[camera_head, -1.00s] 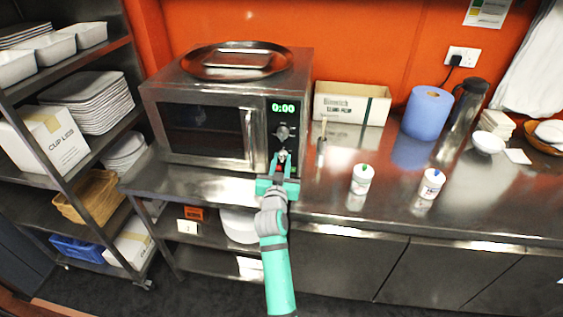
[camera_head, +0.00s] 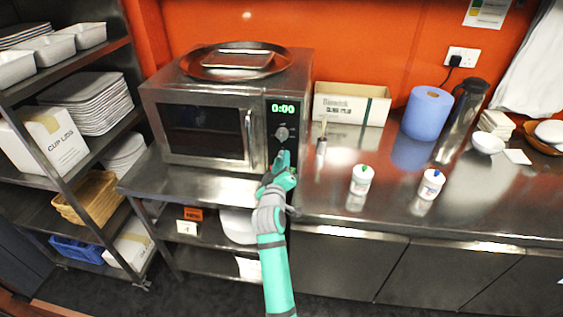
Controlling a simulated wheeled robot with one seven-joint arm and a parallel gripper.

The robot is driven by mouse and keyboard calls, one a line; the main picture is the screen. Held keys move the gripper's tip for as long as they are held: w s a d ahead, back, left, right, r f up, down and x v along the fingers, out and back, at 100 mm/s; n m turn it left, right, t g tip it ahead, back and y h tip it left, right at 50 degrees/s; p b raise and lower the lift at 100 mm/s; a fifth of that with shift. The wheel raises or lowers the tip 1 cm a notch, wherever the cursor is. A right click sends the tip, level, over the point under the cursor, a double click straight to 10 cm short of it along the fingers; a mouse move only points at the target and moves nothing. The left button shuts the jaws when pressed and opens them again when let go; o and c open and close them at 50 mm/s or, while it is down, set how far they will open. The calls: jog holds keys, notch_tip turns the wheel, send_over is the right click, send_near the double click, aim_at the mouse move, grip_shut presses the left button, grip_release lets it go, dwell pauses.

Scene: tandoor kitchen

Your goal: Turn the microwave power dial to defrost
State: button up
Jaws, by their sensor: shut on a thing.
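The steel microwave (camera_head: 203,130) stands on the counter with its door shut, and its green display (camera_head: 283,108) reads 0:00. A round upper dial (camera_head: 281,133) shows on its control panel, below the display. My gripper (camera_head: 282,157) is at the lower part of the panel, below that dial, shut on a lower dial that its fingers hide. The gripper is turned nearly edge-on to the view. The dial's pointer and the markings around it cannot be read.
A metal tray (camera_head: 236,61) lies on top of the microwave. A white box (camera_head: 351,104), two small white tubs (camera_head: 361,180) and a blue paper roll (camera_head: 427,113) stand on the counter to the right. A shelf rack (camera_head: 107,203) is at the left.

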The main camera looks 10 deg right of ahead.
jog(key=n, duration=0.9)
jog(key=shift+h, duration=0.4)
jog(key=shift+a+n, duration=0.1)
jog(key=shift+n, duration=1.1)
jog(key=shift+c, duration=0.2)
jog(key=shift+o, duration=0.2)
jog(key=o, duration=1)
jog(key=shift+o, duration=0.2)
jog(key=shift+r, duration=0.1)
